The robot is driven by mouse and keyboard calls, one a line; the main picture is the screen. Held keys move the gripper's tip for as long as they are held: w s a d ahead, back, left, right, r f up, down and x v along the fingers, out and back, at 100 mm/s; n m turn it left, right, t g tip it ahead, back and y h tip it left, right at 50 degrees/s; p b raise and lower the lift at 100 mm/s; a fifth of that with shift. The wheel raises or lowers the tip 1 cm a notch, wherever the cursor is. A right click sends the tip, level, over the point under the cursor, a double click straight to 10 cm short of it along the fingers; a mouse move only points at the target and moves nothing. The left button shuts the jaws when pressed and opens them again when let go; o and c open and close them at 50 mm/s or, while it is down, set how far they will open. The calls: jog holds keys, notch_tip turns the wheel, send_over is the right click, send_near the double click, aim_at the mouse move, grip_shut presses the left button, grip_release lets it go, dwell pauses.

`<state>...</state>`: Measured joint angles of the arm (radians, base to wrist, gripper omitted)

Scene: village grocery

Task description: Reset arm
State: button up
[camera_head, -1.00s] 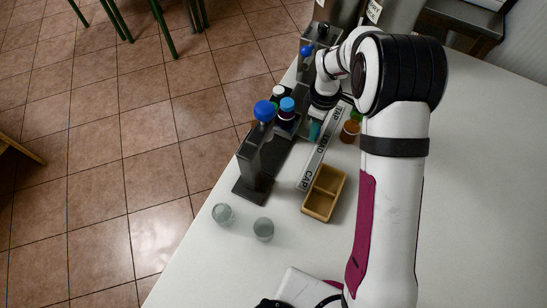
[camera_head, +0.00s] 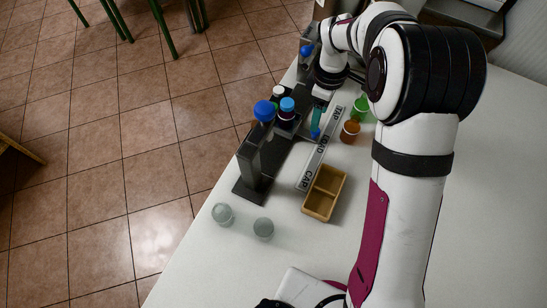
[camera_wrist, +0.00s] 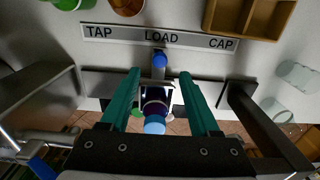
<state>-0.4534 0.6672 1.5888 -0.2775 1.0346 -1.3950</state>
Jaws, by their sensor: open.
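My gripper (camera_wrist: 162,78) is open in the wrist view, its two teal fingers spread apart with nothing clamped between them. In the head view a teal finger (camera_head: 318,116) shows below my wrist, beside the label strip (camera_head: 310,168), which reads TAP, LOAD and CAP. A dark bottle with a light blue cap (camera_head: 287,104) stands at the dark rack; in the wrist view it shows between and beyond the fingers (camera_wrist: 155,122). A small blue knob (camera_wrist: 159,61) lies near the word LOAD. My arm hides part of the rack's far end.
A dark stand with a blue top (camera_head: 263,111) rises at the counter's left edge. A two-part wooden tray (camera_head: 310,209), two clear cups (camera_head: 222,213) (camera_head: 263,228), an amber cup (camera_head: 350,131) and a green cup (camera_head: 360,107) stand on the white counter. The right side is mostly bare.

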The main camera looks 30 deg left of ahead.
jog(key=shift+r, duration=0.15)
jog(key=s+d+r+m, duration=0.6)
jog(key=d+r+m, duration=0.1)
jog(key=d+r, duration=0.1)
jog(key=s+d+r+m+y, duration=0.1)
jog(key=s+d+m, duration=0.3)
jog(key=s+m, duration=0.4)
jog(key=s+d+r+m, duration=0.2)
jog(key=s+d+m, duration=0.2)
jog(key=s+m, duration=0.4)
jog(key=s, duration=0.5)
jog(key=shift+r+m+y, duration=0.3)
jog(key=shift+r+y, duration=0.05)
jog(key=shift+y, duration=0.05)
